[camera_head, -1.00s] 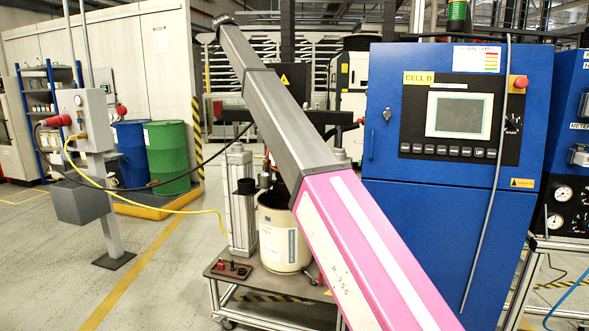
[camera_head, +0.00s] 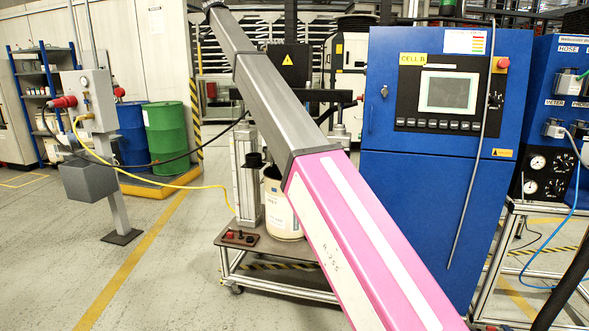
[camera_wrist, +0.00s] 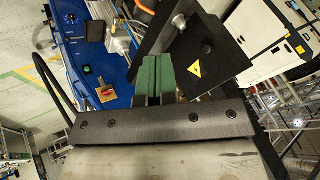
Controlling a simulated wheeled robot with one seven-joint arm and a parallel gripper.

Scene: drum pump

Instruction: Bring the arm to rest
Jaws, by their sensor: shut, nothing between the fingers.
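My arm (camera_head: 345,235), pink near me and grey farther out, slants across the head view from the bottom right to the top left. Its far end runs up to the top edge, and I cannot make out the gripper there. In the wrist view my gripper (camera_wrist: 152,62) shows as two green fingers side by side, shut and empty. Behind the fingers are a dark box with a yellow warning sign (camera_wrist: 196,68) and a blue cabinet (camera_wrist: 88,68). I see no contact between the fingers and either one.
A blue cell cabinet (camera_head: 415,190) stands right of my arm. A cart (camera_head: 285,280) holds a cream drum (camera_head: 282,215), partly hidden by my arm. A grey post with a box (camera_head: 118,190) and blue and green drums (camera_head: 165,145) stand left. Floor at the lower left is clear.

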